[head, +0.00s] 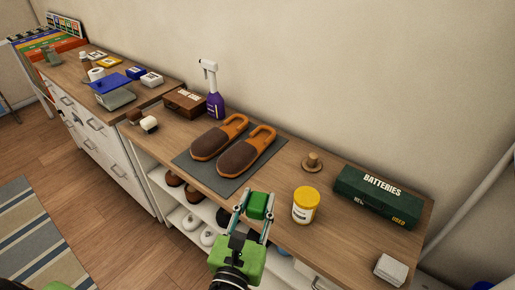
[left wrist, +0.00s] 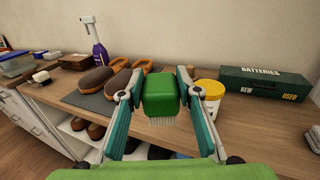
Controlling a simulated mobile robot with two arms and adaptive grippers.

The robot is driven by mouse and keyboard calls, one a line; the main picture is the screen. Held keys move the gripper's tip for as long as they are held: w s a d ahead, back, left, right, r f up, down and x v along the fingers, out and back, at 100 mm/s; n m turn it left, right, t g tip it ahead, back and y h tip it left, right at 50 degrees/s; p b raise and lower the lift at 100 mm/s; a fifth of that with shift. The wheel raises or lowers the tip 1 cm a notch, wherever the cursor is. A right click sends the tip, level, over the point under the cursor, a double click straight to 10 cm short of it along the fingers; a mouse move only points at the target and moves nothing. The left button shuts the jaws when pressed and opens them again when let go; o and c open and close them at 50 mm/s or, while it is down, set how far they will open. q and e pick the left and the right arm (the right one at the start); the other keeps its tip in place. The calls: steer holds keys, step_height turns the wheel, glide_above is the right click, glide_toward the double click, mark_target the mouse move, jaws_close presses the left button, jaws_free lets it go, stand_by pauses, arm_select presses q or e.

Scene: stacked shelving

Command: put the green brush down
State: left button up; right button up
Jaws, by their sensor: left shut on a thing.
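The green brush (head: 257,205) is a green block with pale bristles on its underside; the bristles show in the left wrist view, where the brush (left wrist: 160,92) sits between the two fingers. My left gripper (head: 256,207) is shut on its sides. It holds the brush up near the front edge of the wooden top (head: 235,181), bristles pointing down. I cannot tell exactly how high it is above the top. My right gripper is not in view.
Brown slippers (head: 210,143) lie on a grey mat. A yellow-lidded jar (head: 305,205), a wooden knob (head: 312,162), a green batteries box (head: 377,196) and white cloths (head: 391,270) stand to the right. A purple spray bottle (head: 214,103) stands behind. Bare wood shows between mat and jar.

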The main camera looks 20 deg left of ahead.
arm_select(q)
steer(key=shift+w+d+r, duration=0.3)
steer(key=shift+w+r, duration=0.05)
steer(key=shift+r, duration=0.1)
steer(key=w+a+f, duration=0.1)
steer(key=w+f, duration=0.2)
steer(key=w, duration=0.1)
steer(key=w+a+f+b, duration=0.1)
steer(key=w+f, duration=0.2)
steer(key=w, duration=0.1)
steer(key=w+a+f+b, duration=0.1)
steer(key=w+a+f, duration=0.1)
steer(key=w+f, duration=0.1)
steer(key=shift+w+a+f, duration=0.1)
steer(key=shift+w+f, duration=0.1)
steer(key=shift+w, duration=0.45)
steer(key=f, duration=0.1)
steer(key=f+b, duration=0.1)
steer(key=shift+w+a+f+b, duration=0.15)
steer(key=shift+w+f+b, duration=0.1)
steer(key=shift+f+b, duration=0.45)
steer(key=shift+f, duration=0.1)
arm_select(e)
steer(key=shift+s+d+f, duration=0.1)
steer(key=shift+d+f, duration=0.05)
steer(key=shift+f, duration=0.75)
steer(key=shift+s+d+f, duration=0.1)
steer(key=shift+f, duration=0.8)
